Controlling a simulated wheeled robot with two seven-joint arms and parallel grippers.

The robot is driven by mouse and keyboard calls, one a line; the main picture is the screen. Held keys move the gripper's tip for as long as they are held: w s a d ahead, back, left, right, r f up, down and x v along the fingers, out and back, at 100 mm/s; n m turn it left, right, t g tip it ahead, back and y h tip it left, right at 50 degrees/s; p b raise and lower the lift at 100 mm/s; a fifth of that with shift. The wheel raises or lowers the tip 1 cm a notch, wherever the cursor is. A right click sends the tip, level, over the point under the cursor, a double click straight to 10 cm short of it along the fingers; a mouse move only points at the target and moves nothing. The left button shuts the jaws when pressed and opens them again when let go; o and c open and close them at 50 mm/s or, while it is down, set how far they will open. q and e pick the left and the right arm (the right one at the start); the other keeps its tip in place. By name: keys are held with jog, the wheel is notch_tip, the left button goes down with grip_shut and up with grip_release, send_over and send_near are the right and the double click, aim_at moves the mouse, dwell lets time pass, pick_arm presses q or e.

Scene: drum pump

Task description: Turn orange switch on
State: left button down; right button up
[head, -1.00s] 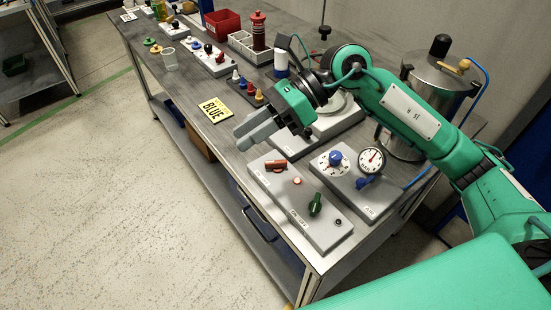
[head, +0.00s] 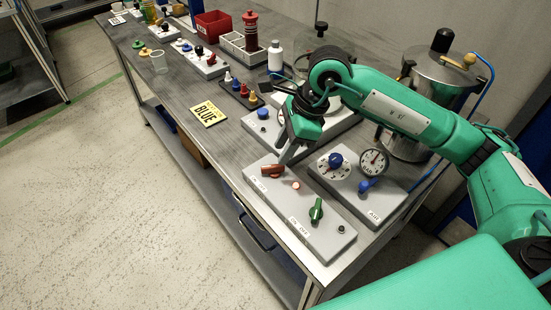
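The orange switch (head: 273,170) is a rotary handle on the grey panel (head: 330,240) near the table's front edge. Its handle lies roughly across the picture. My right gripper (head: 287,158) points down just above and to the right of the orange switch, with its grey fingers close to the panel. I see no clear grip on the switch, and the gap between the fingers cannot be made out at this angle. My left gripper is out of view.
A green switch (head: 316,210) and a small reddish lamp (head: 295,185) share the panel. Beside it are a panel with a blue knob (head: 336,160), a gauge (head: 373,162) and a blue valve handle (head: 368,185). A metal drum (head: 435,90) stands behind.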

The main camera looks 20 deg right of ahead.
aim_at(273, 165)
jog(key=x, duration=0.5)
grip_shut()
